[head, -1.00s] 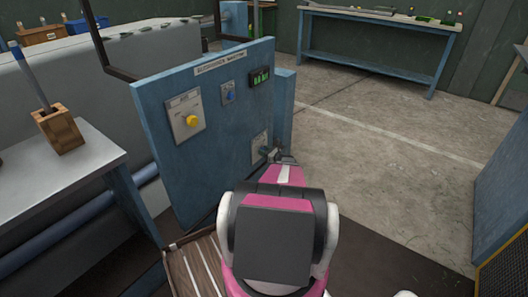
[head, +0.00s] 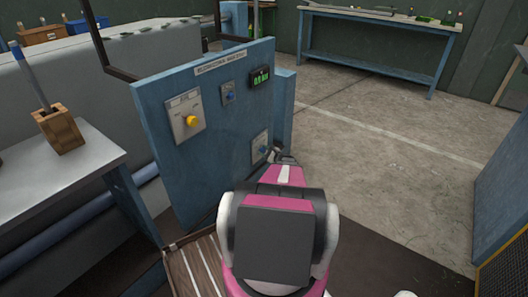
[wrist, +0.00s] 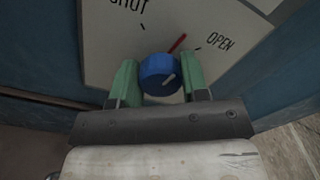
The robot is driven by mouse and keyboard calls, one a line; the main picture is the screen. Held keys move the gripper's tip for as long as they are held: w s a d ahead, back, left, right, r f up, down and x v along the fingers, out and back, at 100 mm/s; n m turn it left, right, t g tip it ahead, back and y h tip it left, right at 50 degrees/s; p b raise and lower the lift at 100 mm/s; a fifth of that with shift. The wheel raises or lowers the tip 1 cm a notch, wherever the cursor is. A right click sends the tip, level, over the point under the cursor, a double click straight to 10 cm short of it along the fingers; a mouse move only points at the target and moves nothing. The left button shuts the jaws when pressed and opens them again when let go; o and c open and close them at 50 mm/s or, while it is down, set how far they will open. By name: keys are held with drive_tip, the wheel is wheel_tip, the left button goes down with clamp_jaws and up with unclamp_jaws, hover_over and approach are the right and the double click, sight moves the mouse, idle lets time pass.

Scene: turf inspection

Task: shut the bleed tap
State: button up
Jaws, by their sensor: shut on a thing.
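The bleed tap is a blue round knob (wrist: 160,74) on a pale plate (wrist: 110,45) marked SHUT at upper left and OPEN at right. A red pointer (wrist: 178,43) sticks out from the knob, between the two marks and nearer OPEN. My gripper (wrist: 161,82) is shut on the knob, with one green finger on each side. In the head view the tap (head: 264,149) shows low on the right of the blue panel (head: 225,140), partly hidden by my gripper (head: 273,153).
A yellow knob (head: 192,121), a smaller blue knob (head: 231,96) and a green display (head: 260,77) sit higher on the panel. A grey table (head: 60,185) with a wooden block (head: 58,131) stands at left. Floor (head: 370,140) to the right is clear.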

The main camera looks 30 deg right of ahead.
drive_tip(key=n, duration=0.5)
drive_tip(key=shift+n, duration=0.3)
drive_tip(key=n, duration=0.5)
drive_tip(key=shift+d, duration=0.1)
drive_tip(key=shift+r+n, duration=0.1)
drive_tip(key=shift+n, duration=0.3)
drive_tip(key=o, duration=0.9)
drive_tip(key=v, duration=1)
drive_tip(key=shift+s+d, duration=0.1)
drive_tip(key=shift+s, duration=0.3)
